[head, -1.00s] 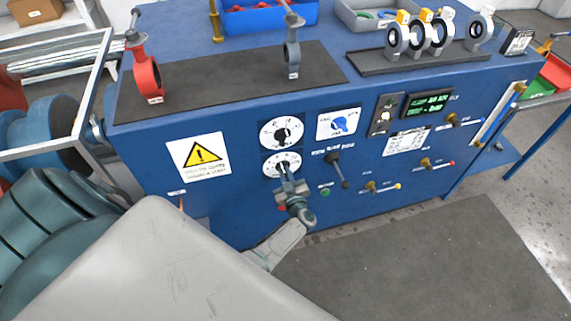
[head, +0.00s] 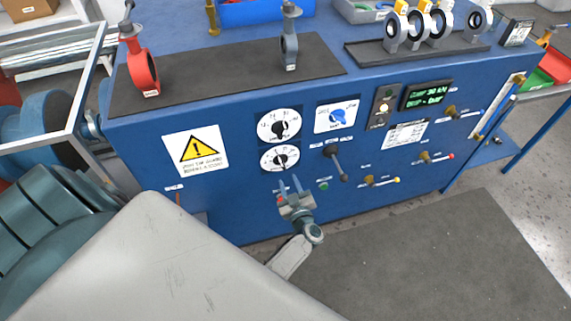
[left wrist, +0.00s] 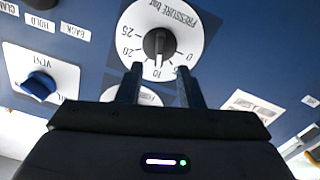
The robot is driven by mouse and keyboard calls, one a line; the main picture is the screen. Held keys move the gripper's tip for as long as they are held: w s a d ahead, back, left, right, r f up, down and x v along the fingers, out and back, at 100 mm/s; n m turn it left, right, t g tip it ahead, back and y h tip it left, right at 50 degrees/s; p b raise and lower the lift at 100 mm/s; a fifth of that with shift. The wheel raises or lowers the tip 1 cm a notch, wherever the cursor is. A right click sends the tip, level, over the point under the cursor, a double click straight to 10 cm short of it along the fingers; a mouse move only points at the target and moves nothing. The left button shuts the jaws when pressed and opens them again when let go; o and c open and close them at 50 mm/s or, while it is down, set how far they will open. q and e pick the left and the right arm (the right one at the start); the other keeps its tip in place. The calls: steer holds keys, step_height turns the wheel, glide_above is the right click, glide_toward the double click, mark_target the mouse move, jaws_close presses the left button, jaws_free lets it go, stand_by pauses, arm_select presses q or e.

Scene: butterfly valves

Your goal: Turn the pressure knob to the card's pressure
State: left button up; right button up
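The pressure knob (left wrist: 158,43) is black on a white round dial marked "PRESSURE bar" (left wrist: 172,15), upside down in the left wrist view. Its pointer appears to be near 10. In the head view it is the lower dial (head: 280,158) on the blue panel. My left gripper (head: 290,184) is open and empty, just below and in front of this dial; its two fingers also show in the left wrist view (left wrist: 159,88), apart from the knob. A white card (head: 406,135) is on the panel and a framed card (head: 516,32) on the bench; neither is readable. My right gripper is not in view.
A similar dial (head: 279,125) sits directly above the pressure dial. A blue vent knob (head: 339,117) and a black lever (head: 335,162) are to its right. A green-text display (head: 427,96) is farther right. Valves stand on the bench top. Floor in front is clear.

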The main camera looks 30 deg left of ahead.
arm_select(q)
steer(key=shift+b+v, duration=0.3)
steer(key=shift+v, duration=1.45)
